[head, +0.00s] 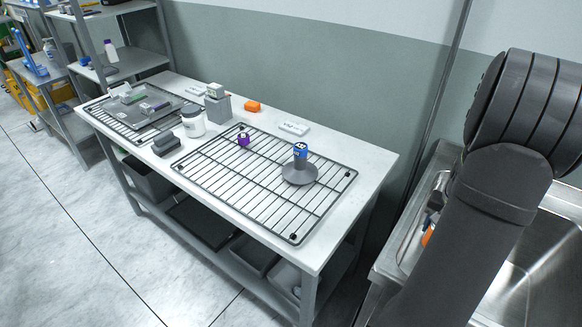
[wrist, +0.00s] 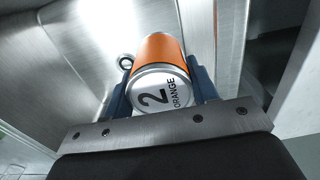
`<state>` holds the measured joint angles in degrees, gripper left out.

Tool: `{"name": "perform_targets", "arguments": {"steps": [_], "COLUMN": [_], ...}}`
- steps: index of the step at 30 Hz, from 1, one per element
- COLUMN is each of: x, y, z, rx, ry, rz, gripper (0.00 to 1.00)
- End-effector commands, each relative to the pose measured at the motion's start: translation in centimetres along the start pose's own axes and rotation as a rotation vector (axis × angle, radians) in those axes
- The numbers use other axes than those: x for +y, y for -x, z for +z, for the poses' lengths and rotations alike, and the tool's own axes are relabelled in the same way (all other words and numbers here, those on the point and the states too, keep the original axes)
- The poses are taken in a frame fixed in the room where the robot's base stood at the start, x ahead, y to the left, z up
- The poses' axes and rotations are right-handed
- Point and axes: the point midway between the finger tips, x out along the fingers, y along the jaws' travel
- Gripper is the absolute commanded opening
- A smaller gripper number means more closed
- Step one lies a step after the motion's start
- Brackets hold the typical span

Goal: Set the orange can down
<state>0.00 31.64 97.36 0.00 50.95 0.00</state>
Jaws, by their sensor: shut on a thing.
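The orange can (wrist: 160,50) has an orange side and a pale end marked "2 ORANGE". It sits between the two dark blue fingers of my gripper (wrist: 158,65) in the wrist view, and the gripper is shut on it. In the head view a small orange part of the can (head: 427,236) shows beside my arm, with my gripper (head: 434,208) mostly hidden by it. The can is over the left part of the steel sink unit; I cannot tell its height above the metal.
The steel sink (head: 540,262) is at the right, partly behind my arm. Much of the rack is clear.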

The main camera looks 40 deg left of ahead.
Motion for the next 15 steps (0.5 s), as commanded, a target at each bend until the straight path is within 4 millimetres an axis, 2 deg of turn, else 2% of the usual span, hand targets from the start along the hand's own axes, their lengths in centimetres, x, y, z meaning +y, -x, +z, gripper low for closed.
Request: {"name": "perform_targets", "arguments": {"steps": [1,6,9,15], "x": [0.0,0.0,0.0,0.0], "y": [2.4,9.4,12.7,17.6], "z": [-0.2,-0.1,-0.1,-0.1], "rx": [0.01,0.009,0.006,0.004], "ry": [0.0,0.0,0.0,0.0], "rz": [0.0,0.0,0.0,0.0], "gripper": [0.2,0.2,0.2,0.2]}}
